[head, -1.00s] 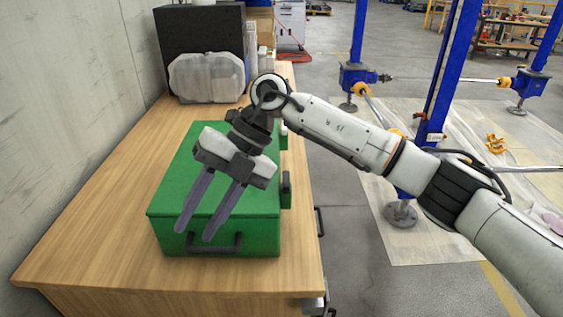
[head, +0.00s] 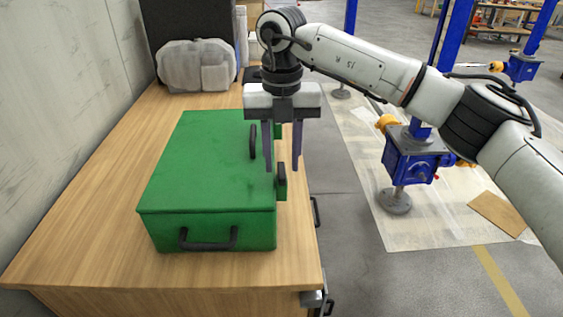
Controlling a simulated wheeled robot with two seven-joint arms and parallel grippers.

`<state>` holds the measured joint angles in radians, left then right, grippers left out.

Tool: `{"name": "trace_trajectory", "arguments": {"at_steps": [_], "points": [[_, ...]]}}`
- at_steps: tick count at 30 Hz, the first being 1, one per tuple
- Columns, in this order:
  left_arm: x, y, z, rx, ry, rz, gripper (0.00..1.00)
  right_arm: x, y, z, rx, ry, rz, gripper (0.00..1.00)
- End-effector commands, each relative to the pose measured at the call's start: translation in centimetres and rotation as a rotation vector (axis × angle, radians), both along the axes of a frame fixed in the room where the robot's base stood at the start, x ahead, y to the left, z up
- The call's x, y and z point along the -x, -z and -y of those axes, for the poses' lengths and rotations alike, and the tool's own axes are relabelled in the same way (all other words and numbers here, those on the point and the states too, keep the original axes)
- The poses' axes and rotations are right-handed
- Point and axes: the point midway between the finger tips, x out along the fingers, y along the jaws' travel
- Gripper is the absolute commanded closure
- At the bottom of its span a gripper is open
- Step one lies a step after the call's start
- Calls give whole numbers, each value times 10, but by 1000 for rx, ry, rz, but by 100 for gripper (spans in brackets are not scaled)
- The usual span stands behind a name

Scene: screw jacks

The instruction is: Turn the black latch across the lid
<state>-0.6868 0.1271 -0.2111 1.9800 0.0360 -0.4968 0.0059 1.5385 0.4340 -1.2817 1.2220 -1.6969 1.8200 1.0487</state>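The green box (head: 195,165) stands on the wooden table with its lid down. A narrow black piece (head: 253,142), which looks like the latch, lies along the lid near its right edge. A second dark piece (head: 282,182) shows on a green block at the box's right side; I cannot tell which is the task's latch. My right gripper (head: 282,168) points down over the box's right edge. Its two fingers are apart with nothing seen held between them. The left finger is just right of the black piece on the lid. My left gripper is not in view.
A black handle (head: 208,240) is on the box's front. The wooden table (head: 90,200) is bare to the left. Blue screw jacks (head: 412,160) stand on the floor at the right.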

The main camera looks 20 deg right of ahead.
Motion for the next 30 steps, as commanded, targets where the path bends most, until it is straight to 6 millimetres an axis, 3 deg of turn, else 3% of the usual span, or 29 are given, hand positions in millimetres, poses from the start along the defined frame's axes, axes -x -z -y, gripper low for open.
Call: {"name": "trace_trajectory", "arguments": {"at_steps": [4,13,14,19,30], "points": [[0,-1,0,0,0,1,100,0,13,0,-1,0,-1,69],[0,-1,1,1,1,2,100,0,15,0,-2,-1,1,69],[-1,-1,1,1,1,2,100,0,15,0,-2,-1,1,70],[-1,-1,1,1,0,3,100,0,15,0,-2,-1,0,99],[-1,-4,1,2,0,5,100,0,15,0,-2,-37,0,100]]}}
